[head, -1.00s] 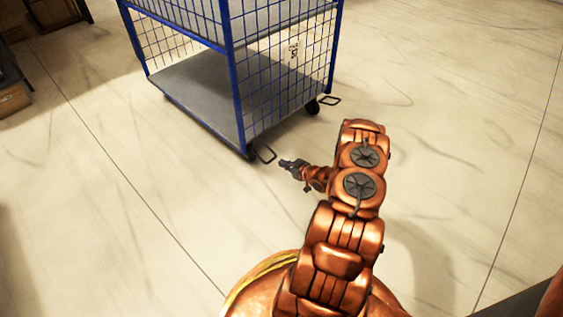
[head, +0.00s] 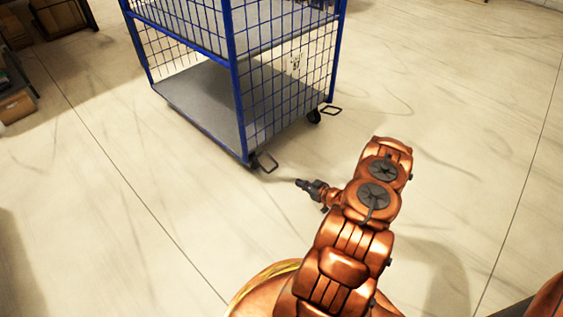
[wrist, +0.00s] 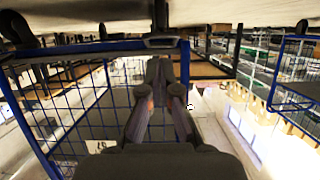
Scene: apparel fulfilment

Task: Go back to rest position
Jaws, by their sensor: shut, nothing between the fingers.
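My gripper (head: 301,184) shows small and dark in the head view, at the end of my copper-coloured arm. It points left toward the near corner of a blue wire-mesh trolley (head: 236,95) and is apart from it. In the wrist view my gripper (wrist: 162,68) has its fingers together at the middle, with nothing seen between them. The wrist picture is upside down, with the floor along the top. The trolley (wrist: 77,120) fills its left half, behind the fingers.
The trolley has a bare grey deck (head: 200,98), casters and foot pedals low at its near side. Brown boxes (head: 15,106) stand at the left edge. The pale tiled floor (head: 480,120) is clear on the right. Shelving (wrist: 255,65) shows in the wrist view.

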